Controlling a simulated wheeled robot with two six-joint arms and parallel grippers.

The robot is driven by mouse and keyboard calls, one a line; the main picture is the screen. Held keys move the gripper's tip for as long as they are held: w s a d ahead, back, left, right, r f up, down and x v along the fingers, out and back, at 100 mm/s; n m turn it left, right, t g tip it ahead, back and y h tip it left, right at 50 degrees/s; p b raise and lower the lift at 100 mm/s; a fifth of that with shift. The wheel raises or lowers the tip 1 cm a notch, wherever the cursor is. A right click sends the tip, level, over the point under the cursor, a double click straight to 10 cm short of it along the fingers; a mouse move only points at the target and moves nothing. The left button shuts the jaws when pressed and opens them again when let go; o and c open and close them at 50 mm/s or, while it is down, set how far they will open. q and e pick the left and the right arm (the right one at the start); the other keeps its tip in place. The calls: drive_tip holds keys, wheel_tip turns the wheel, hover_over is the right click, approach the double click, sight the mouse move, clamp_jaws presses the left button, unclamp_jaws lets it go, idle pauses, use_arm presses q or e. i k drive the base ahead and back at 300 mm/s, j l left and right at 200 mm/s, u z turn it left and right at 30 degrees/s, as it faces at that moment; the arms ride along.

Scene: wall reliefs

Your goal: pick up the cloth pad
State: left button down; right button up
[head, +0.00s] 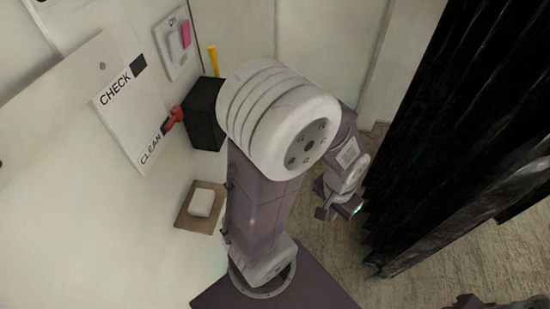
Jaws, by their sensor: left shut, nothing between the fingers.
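A small white pad (202,203), which looks like the cloth pad, lies on a brown square shelf or board (184,217) by the wall, left of my arm. My left arm rises through the middle of the head view and bends over to the right. My left gripper (325,212) hangs beyond the arm, over the floor, well to the right of the pad. It is shut and empty, and part of it is hidden by its own wrist. My right gripper is not in view.
The wall at left bears a CHECK/CLEAN panel (122,112), a red knob (173,119), a black box (206,113), a yellow stick (213,60) and a switch plate with a pink piece (186,34). A black ribbed curtain-like surface (455,130) bounds the right. Carpeted floor (430,285) is clear between.

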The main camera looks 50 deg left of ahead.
sight(202, 202)
drive_tip(key=u, duration=2.8)
